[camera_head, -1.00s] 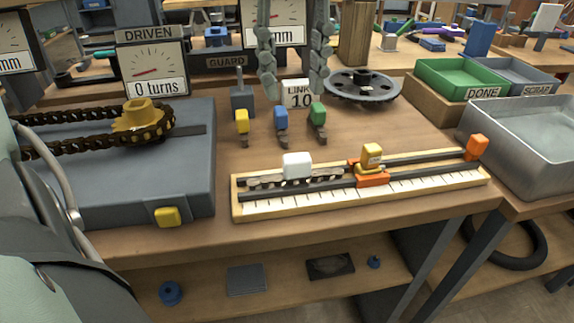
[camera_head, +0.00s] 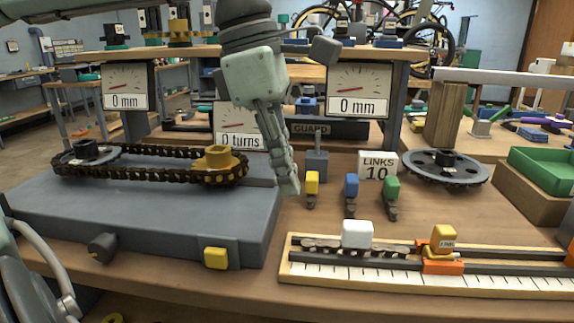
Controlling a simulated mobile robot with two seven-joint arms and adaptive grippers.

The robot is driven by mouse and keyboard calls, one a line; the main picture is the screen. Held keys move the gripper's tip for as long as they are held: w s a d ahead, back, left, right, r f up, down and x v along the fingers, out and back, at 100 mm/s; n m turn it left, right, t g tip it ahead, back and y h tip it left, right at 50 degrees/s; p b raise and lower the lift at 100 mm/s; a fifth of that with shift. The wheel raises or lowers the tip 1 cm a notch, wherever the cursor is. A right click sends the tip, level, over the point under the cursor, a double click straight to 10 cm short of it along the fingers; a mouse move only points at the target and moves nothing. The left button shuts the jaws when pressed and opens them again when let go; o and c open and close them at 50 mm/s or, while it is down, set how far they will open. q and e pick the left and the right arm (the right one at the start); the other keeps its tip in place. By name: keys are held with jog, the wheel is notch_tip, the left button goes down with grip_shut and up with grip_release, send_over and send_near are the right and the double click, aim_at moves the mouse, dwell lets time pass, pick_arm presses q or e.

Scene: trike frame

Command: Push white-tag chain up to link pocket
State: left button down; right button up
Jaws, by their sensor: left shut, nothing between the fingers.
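The white-tag chain is a short dark chain (camera_head: 390,249) with a white block tag (camera_head: 357,234) near its left part. It lies in the channel of a pale wooden ruler tray (camera_head: 300,275) at the lower right. An orange holder with a yellow block (camera_head: 443,240), which may be the link pocket, sits on the rails at the chain's right end. I cannot tell whether they touch. My left gripper (camera_head: 288,190) points down, shut and empty, behind and left of the tray and apart from the chain. My right gripper is not in view.
Yellow (camera_head: 312,183), blue (camera_head: 351,186) and green (camera_head: 391,188) tagged pieces stand behind the tray, before the LINKS 10 sign (camera_head: 378,165). A grey platform (camera_head: 130,215) with a looped chain fills the left. A sprocket (camera_head: 445,170) lies back right. Bare bench shows before the tray.

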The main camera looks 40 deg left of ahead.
aim_at(333, 241)
pick_arm(q)
jog(key=x, duration=0.6)
jog(key=w+d, duration=0.1)
jog(key=d, duration=0.1)
jog(key=shift+w+d, duration=0.6)
jog(key=shift+d, duration=0.15)
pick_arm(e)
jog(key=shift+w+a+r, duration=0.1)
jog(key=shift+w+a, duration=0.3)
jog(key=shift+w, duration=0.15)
